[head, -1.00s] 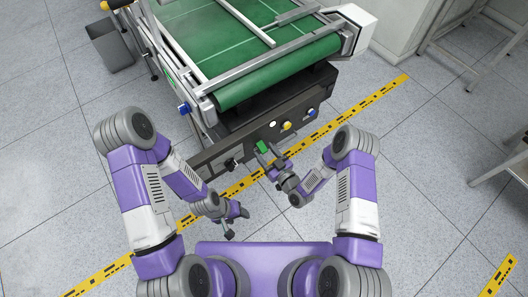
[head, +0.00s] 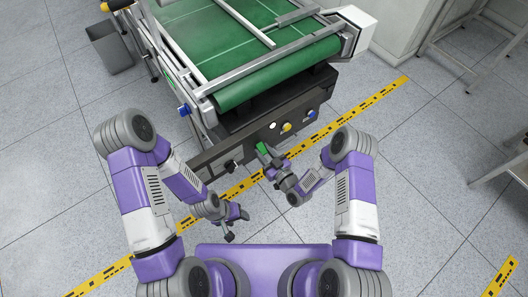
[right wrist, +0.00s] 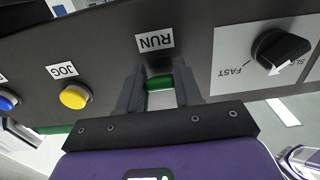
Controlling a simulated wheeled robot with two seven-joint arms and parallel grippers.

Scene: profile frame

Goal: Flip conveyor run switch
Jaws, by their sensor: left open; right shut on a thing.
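The green run switch (right wrist: 160,83) sits below the RUN label (right wrist: 155,41) in the right wrist view. My right gripper (right wrist: 159,88) is shut on it, with one dark finger on each side. In the head view, the green switch (head: 263,148) shows at the tips of my right gripper (head: 267,158), in front of the dark control panel (head: 312,103). The fingers partly hide the switch, so I cannot tell which way it is set. My left gripper (head: 238,226) is open and empty, low and apart from the panel.
The conveyor's green belt (head: 280,72) lies behind the panel. A yellow JOG button (right wrist: 74,96), a blue button (right wrist: 8,102) and a black speed knob (right wrist: 281,50) flank the switch. A grey bin (head: 110,50) stands at the far left. The floor in front is clear.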

